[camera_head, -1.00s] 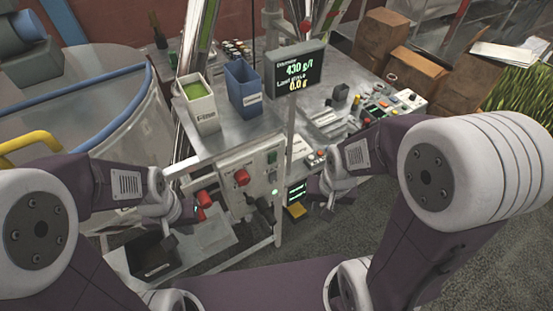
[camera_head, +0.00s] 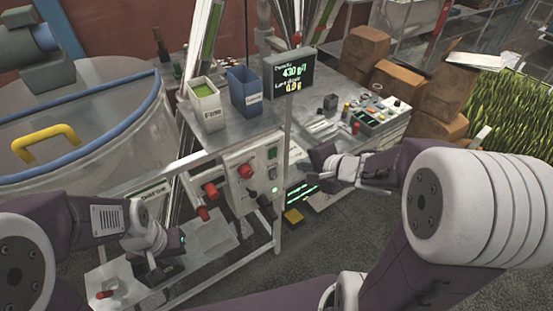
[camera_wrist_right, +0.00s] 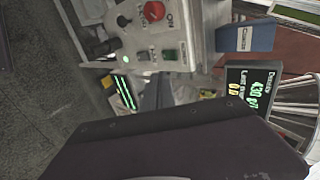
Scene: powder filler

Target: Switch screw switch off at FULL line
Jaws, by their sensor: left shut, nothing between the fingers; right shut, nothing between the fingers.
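The control panel (camera_head: 238,192) is on the front of the metal machine. It carries a red button (camera_head: 245,171), a black knob (camera_head: 264,200) and a lit green lamp (camera_head: 274,189). I cannot tell which is the screw switch, and I cannot make out a FULL line. My left gripper (camera_head: 178,246) is shut and empty by a black box on the lower tray, apart from the panel. My right gripper (camera_head: 316,157) is shut and empty, right of the panel.
A display (camera_head: 289,73) reads density 430 g/l and last dose 0.0. A white bin (camera_head: 206,108) and a blue bin (camera_head: 245,92) stand on the machine top. Red knobs (camera_head: 211,190) stick out left of the panel. A clear round tank (camera_head: 80,140) stands left.

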